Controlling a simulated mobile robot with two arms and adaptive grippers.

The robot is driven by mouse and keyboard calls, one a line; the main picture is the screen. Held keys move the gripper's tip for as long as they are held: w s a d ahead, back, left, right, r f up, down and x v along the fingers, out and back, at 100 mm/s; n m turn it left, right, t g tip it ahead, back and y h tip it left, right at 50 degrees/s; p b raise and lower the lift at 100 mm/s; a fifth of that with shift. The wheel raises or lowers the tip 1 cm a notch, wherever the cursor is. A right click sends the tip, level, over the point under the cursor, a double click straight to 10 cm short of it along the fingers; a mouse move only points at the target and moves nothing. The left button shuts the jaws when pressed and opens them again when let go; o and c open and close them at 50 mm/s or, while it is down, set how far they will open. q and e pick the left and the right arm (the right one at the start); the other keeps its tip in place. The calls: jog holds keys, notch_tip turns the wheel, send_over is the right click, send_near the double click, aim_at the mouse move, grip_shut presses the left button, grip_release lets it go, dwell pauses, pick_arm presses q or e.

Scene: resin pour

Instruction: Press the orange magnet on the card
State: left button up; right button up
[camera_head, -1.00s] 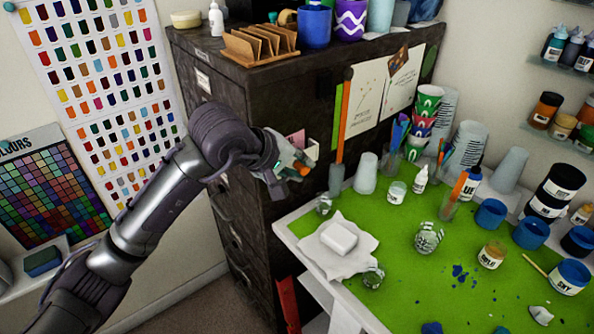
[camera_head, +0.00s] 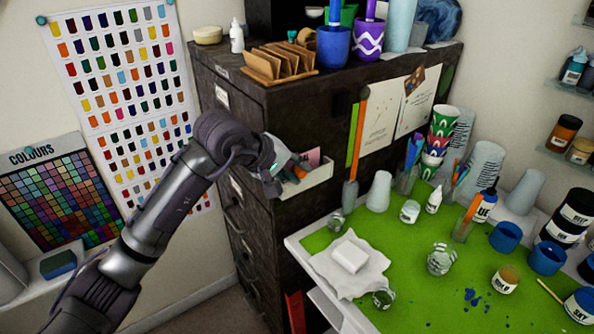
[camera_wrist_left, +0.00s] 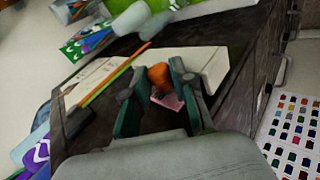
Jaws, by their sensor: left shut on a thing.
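My left gripper (camera_head: 288,170) is shut on the orange magnet (camera_head: 300,172) beside the dark cabinet's side. In the left wrist view, the orange magnet (camera_wrist_left: 160,76) sits between the two fingertips. The pink card (camera_head: 312,157) stands upright just behind the gripper, partly hidden by it. It also shows in the left wrist view (camera_wrist_left: 168,102), just below the magnet. I cannot tell whether magnet and card touch. A white holder (camera_head: 318,178) on the cabinet is at the card and fingers. My right gripper is not in view.
The dark cabinet (camera_head: 235,110) carries a wooden rack (camera_head: 280,62) and cups on top. Orange and green strips and white sheets (camera_head: 378,115) are on its side. The green table (camera_head: 400,290) at right holds cups, jars and a white block on a cloth.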

pick_arm(q)
jog(key=shift+w+a, duration=0.35)
jog(key=shift+w, duration=0.1)
dwell(0.6)
jog(key=shift+w+a, duration=0.1)
jog(key=shift+w, duration=0.05)
dwell(0.5)
jog(key=o, duration=1)
jog(key=shift+c, duration=0.2)
jog(key=shift+b, duration=0.3)
jog(key=o, duration=0.5)
jog(key=shift+f, duration=0.1)
jog(key=s+d+b, duration=0.2)
jog(key=s+d, duration=0.2)
jog(key=s, duration=0.1)
jog(key=shift+s, duration=0.35)
